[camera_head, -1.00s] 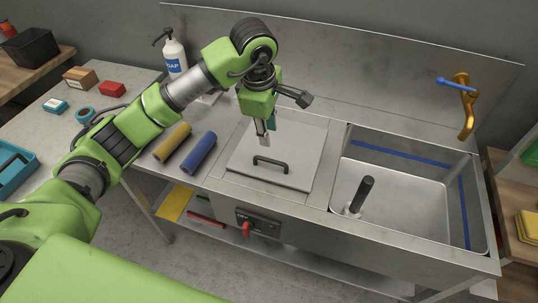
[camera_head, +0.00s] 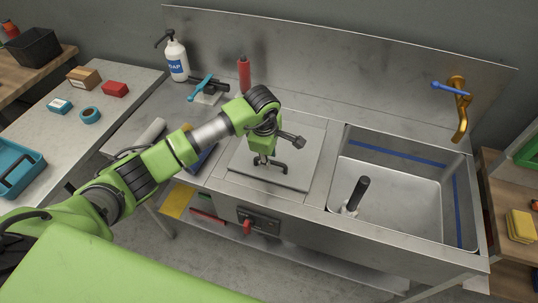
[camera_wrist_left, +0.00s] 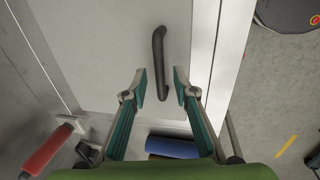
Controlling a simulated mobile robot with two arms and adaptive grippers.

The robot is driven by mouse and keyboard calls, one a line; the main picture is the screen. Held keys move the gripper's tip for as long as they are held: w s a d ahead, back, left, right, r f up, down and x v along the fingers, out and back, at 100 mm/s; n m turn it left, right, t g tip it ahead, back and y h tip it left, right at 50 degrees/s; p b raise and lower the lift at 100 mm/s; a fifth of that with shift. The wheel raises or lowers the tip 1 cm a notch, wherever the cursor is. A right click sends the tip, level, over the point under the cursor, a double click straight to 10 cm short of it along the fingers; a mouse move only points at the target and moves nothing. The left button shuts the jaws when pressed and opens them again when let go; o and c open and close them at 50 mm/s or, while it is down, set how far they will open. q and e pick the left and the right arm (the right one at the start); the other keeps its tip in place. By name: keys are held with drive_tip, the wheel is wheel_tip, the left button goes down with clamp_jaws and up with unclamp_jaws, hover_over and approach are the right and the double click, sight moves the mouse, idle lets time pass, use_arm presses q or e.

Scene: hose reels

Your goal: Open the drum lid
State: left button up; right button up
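The drum lid (camera_head: 305,148) is a flat, light-grey square panel in the steel counter, left of the sink, and it lies shut. Its dark bar handle (camera_head: 283,170) is near the front edge and is partly hidden by my gripper. My left gripper (camera_head: 262,161) points down at the left part of the handle. In the left wrist view, the handle (camera_wrist_left: 159,50) lies over the pale lid (camera_wrist_left: 95,45), and my open left fingers (camera_wrist_left: 161,76) are on either side of its near end, with gaps visible. Contact cannot be told. My right gripper is not in view.
A red knob (camera_head: 247,226) is on the front panel. A soap bottle (camera_head: 176,58) and a red bottle (camera_head: 244,75) stand behind. A blue roll (camera_head: 203,158) lies left, partly behind my arm.

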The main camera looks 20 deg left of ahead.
use_arm(q)
drive_tip(key=shift+c, duration=0.2)
clamp_jaws()
drive_tip(key=shift+w+r, duration=0.1)
drive_tip(key=shift+r, duration=0.05)
